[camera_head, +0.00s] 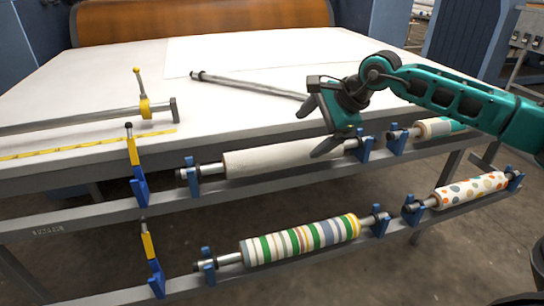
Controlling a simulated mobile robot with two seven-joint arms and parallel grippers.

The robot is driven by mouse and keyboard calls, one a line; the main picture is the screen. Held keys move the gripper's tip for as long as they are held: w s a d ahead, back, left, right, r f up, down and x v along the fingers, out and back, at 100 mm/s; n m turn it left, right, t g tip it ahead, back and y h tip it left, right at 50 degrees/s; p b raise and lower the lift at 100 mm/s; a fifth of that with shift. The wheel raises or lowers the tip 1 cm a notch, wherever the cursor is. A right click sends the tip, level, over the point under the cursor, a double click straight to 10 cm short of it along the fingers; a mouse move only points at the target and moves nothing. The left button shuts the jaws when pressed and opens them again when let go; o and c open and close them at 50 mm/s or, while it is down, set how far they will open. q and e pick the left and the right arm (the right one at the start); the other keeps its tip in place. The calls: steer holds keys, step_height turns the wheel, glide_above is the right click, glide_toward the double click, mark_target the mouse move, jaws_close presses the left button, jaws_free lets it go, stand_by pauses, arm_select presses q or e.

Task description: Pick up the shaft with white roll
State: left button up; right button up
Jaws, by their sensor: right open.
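The shaft with white roll (285,159) lies level in blue brackets on the upper front rail below the table edge. Its bare metal end (208,169) shows at the left. My right gripper (314,130) comes in from the right above the right part of the white roll, fingers spread and pointing left. It is open and empty. Whether a finger touches the roll, I cannot tell. My left gripper is out of view.
The white table (120,72) carries a bare shaft (245,85) and a clamp bar (85,118). A striped roll (300,240), a dotted roll (470,190) and a green-and-cream roll (440,127) sit in other brackets. Two yellow-and-blue levers (135,165) stand left.

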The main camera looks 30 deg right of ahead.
mark_target(290, 149)
steer(key=x, duration=0.7)
steer(key=shift+a+f, duration=0.1)
steer(key=x, duration=0.5)
steer(key=shift+d, duration=0.2)
steer(key=shift+c, duration=0.3)
steer(key=c, duration=1.3)
